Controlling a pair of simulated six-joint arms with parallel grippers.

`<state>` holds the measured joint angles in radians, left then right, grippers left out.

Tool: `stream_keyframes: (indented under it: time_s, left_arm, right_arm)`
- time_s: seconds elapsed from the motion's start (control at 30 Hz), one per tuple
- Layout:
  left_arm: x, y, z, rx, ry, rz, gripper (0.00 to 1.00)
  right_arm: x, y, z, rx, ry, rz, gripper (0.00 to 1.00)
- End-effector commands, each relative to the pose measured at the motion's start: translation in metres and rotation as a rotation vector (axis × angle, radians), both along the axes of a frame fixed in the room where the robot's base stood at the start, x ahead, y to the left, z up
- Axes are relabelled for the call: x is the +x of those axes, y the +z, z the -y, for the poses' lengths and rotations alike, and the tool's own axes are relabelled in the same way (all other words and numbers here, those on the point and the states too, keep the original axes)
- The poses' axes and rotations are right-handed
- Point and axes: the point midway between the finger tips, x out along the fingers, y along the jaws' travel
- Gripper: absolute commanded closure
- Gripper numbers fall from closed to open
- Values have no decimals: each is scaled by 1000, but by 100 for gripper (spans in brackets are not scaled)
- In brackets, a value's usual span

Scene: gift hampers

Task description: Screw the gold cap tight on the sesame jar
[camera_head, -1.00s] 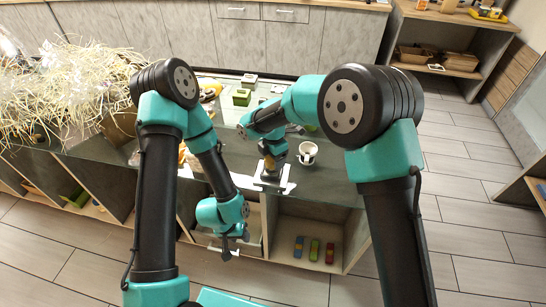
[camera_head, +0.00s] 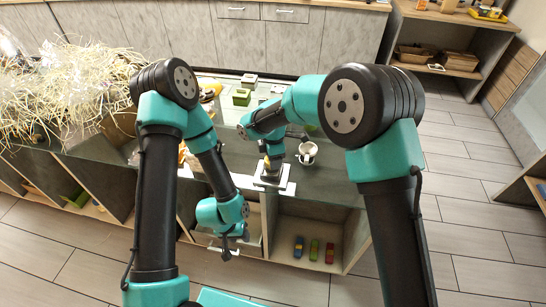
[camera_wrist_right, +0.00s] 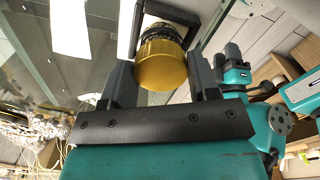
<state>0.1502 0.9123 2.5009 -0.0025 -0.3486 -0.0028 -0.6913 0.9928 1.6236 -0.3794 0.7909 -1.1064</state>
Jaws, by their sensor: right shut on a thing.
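In the right wrist view the gold cap (camera_wrist_right: 162,66) sits between the two fingers of my right gripper (camera_wrist_right: 162,80), which is shut on it. The dark sesame jar (camera_wrist_right: 160,31) shows just beyond the cap, in line with it, within a dark bracket. Whether the cap is fully seated cannot be told. In the head view my right gripper (camera_head: 272,163) is low over a pale stand on the glass counter, and the jar is mostly hidden there. My left gripper (camera_head: 228,250) hangs in front of the counter, away from the jar; its fingers are too small to read.
A white cup (camera_head: 308,150) stands on the counter close to the right of my right gripper. Shredded straw (camera_head: 65,85) fills the left. Small coloured items (camera_head: 314,250) lie in the shelf below.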

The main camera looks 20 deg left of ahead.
Motion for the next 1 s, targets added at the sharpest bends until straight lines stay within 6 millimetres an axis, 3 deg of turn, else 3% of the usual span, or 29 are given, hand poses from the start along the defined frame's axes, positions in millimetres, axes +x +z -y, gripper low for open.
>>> stream_keyframes:
  time_s: [0.37, 0.73, 1.0]
  left_arm:
    - [0, 0, 0, 0, 0, 0, 57]
    - [0, 0, 0, 0, 0, 0, 57]
    - [0, 0, 0, 0, 0, 0, 57]
  right_arm:
    - [0, 0, 0, 0, -29, 1, 76]
    - [-1, 1, 0, 2, -330, 1, 76]
    - [-1, 1, 0, 2, -373, 1, 76]
